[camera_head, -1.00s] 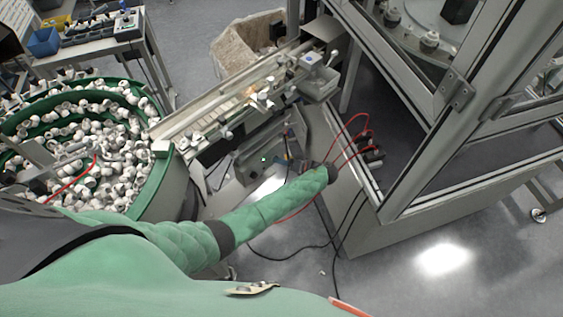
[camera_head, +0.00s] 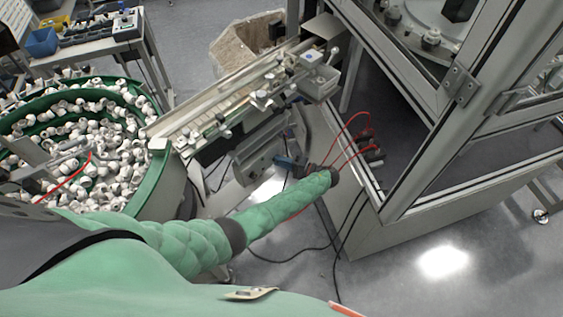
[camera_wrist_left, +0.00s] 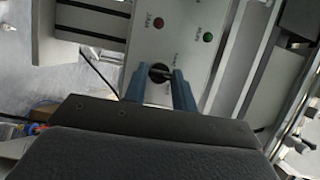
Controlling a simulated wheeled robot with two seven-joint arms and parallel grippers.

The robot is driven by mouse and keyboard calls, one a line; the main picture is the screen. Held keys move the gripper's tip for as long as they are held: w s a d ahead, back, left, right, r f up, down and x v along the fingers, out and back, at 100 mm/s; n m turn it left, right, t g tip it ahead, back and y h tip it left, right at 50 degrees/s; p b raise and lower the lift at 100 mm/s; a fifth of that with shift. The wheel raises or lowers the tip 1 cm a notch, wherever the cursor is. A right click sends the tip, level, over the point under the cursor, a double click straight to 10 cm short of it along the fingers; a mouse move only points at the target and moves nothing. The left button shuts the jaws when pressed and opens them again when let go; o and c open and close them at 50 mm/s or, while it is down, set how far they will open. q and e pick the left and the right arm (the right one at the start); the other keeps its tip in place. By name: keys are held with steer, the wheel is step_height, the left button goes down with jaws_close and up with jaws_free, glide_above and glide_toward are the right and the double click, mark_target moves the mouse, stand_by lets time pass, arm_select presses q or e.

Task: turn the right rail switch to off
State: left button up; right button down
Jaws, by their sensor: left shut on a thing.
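The right rail switch is a dark round knob (camera_wrist_left: 160,71) on a light grey panel (camera_wrist_left: 185,55) in the left wrist view. My left gripper (camera_wrist_left: 162,86) has its two blue fingers closed around the knob, one on each side. The fingers hide part of the knob, so I cannot tell its exact setting. In the head view my left gripper (camera_head: 288,163) is at the control box (camera_head: 258,152) below the rail, and the switch itself is not clear there. My right gripper is not in view.
A red button (camera_wrist_left: 159,23) and a green button (camera_wrist_left: 208,37) sit close above the knob. The rail (camera_head: 215,115) runs above the box. A green bowl feeder (camera_head: 148,180) stands left, a framed machine (camera_head: 405,200) right. Red cables (camera_head: 343,135) loop near my wrist.

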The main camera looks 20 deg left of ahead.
arm_select(q)
steer(key=shift+d, duration=0.1)
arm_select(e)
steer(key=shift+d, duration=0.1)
arm_select(q)
steer(key=o, duration=1)
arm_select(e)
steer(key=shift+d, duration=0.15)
arm_select(q)
steer(key=d+b, duration=0.3)
steer(key=d, duration=0.4)
steer(key=shift+s+d+b, duration=0.3)
steer(key=shift+d+b, duration=0.05)
steer(key=shift+d, duration=0.05)
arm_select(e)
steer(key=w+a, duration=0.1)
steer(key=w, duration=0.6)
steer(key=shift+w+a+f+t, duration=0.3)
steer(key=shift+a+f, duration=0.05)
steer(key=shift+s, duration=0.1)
